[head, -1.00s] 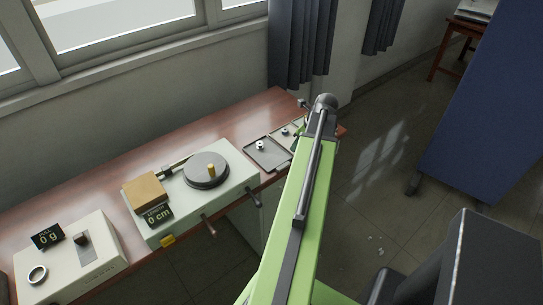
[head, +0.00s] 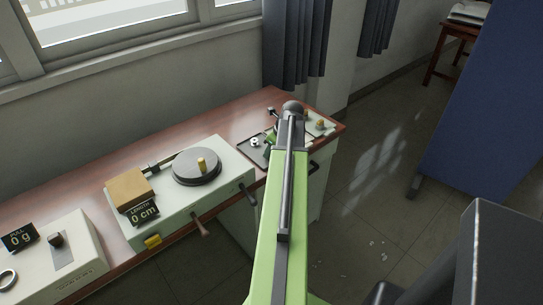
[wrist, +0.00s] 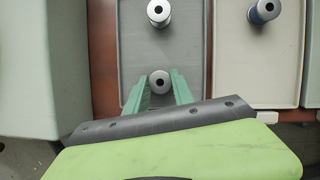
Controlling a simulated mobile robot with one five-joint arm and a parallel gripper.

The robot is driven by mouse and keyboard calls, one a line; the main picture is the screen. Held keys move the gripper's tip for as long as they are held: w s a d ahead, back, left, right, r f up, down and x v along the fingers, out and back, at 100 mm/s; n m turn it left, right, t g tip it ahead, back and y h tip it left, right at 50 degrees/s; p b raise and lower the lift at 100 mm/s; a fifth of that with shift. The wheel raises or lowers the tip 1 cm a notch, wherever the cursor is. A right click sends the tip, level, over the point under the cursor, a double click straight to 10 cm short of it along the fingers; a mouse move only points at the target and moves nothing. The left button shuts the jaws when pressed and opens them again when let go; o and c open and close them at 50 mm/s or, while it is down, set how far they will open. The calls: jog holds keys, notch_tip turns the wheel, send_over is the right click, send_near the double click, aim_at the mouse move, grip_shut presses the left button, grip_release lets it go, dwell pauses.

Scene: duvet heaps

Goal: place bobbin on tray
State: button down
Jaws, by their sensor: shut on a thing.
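The grey tray (wrist: 186,50) fills the middle of the wrist view and shows partly behind my arm in the head view (head: 252,153). One grey-white bobbin (wrist: 158,12) stands near the far part of the tray; it also shows in the head view (head: 254,142). My gripper (wrist: 160,80) has its green fingers shut on a second grey bobbin (wrist: 159,84), over the near half of the tray. I cannot tell whether this held bobbin touches the tray floor. My arm hides much of the gripper in the head view.
Right of the tray is a pale board (wrist: 231,70) with a blue-and-grey piece (wrist: 263,11) on it. A pale machine with a round dark disc (head: 196,168) stands left of the tray. A box with a "0 g" sign (head: 19,237) is further left.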

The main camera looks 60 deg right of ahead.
jog(key=shift+f, duration=0.1)
jog(key=c, duration=1.1)
grip_release()
jog(key=shift+r, duration=0.4)
jog(key=p+v, duration=1.1)
jog(key=shift+s+r, duration=0.2)
jog(key=shift+r, duration=0.15)
